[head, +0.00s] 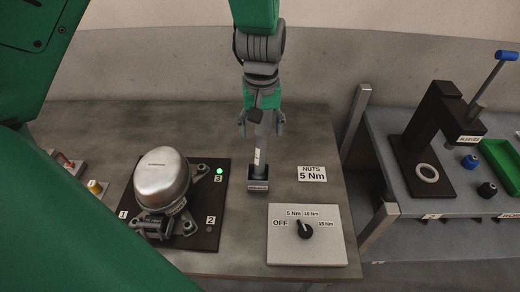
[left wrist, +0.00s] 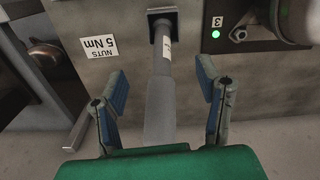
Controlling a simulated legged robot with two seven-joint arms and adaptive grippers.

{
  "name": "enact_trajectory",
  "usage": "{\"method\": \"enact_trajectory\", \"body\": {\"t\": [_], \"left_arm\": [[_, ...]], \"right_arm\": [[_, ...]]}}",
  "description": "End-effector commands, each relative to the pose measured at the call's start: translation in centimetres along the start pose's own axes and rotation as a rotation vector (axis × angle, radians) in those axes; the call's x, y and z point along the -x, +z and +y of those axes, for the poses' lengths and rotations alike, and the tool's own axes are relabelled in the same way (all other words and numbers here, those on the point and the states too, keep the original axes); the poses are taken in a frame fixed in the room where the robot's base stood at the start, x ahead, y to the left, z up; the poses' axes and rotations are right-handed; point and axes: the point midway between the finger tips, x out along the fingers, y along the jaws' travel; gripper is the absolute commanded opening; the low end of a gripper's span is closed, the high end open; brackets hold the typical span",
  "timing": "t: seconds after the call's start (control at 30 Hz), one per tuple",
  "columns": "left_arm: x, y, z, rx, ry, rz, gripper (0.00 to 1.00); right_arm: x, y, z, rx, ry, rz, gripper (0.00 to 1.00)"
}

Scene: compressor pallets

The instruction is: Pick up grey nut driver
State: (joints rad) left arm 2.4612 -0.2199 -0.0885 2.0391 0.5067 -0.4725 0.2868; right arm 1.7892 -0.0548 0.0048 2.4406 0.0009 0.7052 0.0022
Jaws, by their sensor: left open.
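The grey nut driver (head: 258,160) stands upright in a small dark holder (head: 258,185) on the workbench. A white label is on its shaft. My left gripper (head: 261,124) is open above the holder, with a finger on each side of the driver's upper part. In the left wrist view, the grey nut driver (left wrist: 161,100) runs between the two blue-padded fingers of my left gripper (left wrist: 160,82). A gap shows between the driver and each finger. My right gripper is not in view.
A silver compressor (head: 161,178) sits on a dark plate left of the holder, beside a green light (head: 219,171). A torque dial panel (head: 290,249) and a "NUTS 5 Nm" sign (head: 312,174) lie to the right. A press (head: 438,125) stands on the right-hand table.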

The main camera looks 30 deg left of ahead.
Motion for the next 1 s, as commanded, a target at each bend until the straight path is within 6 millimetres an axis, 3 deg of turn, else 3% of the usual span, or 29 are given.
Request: {"method": "enact_trajectory", "body": {"t": [0.1, 0.23, 1.0], "left_arm": [[-2.0, 0.0, -0.4, 0.002, 0.001, -0.006, 0.59], [-3.2, -0.2, -0.5, 0.001, 0.003, -0.005, 0.59], [-3.7, -0.1, -0.4, 0.002, 0.002, -0.003, 0.59]], "right_arm": [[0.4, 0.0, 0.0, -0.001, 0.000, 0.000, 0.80], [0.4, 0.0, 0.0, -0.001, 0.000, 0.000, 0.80], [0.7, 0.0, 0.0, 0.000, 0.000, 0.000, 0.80]]}}
